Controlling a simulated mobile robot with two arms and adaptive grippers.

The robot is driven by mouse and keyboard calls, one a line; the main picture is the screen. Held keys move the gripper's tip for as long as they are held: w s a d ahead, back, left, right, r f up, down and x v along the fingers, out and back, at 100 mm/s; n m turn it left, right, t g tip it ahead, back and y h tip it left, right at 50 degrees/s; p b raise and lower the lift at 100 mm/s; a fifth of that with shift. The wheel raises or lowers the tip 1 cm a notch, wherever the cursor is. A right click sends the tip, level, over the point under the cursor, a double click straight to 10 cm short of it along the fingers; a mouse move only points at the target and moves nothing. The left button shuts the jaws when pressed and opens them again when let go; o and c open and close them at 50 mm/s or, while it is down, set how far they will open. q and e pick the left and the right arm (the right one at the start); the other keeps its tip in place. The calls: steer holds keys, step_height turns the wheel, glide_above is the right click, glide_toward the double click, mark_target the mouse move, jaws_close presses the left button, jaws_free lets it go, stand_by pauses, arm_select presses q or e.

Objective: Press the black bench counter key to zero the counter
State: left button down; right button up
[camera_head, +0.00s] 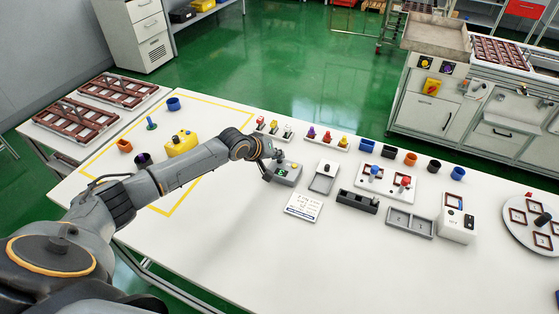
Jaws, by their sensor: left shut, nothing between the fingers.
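The bench counter is a small grey box (287,178) on the white table, with a green-lit display (282,173) and a small orange-yellow spot on its top right. My left arm reaches in from the left. My left gripper (276,158) is shut and empty, at the counter's far left edge, close over or against it; I cannot tell whether it touches. The black key cannot be made out and may be hidden by the gripper. My right gripper is not in view.
Racks of coloured parts (328,139) stand behind. A yellow box (182,143) is left, beyond my arm. The table's front middle is clear.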

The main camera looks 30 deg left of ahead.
arm_select(q)
steer(key=shift+f, duration=0.45)
stand_by(0.4)
steer(key=shift+r+p, duration=0.85)
step_height(320, 180, up, 5)
steer(key=p, duration=0.5)
stand_by(0.7)
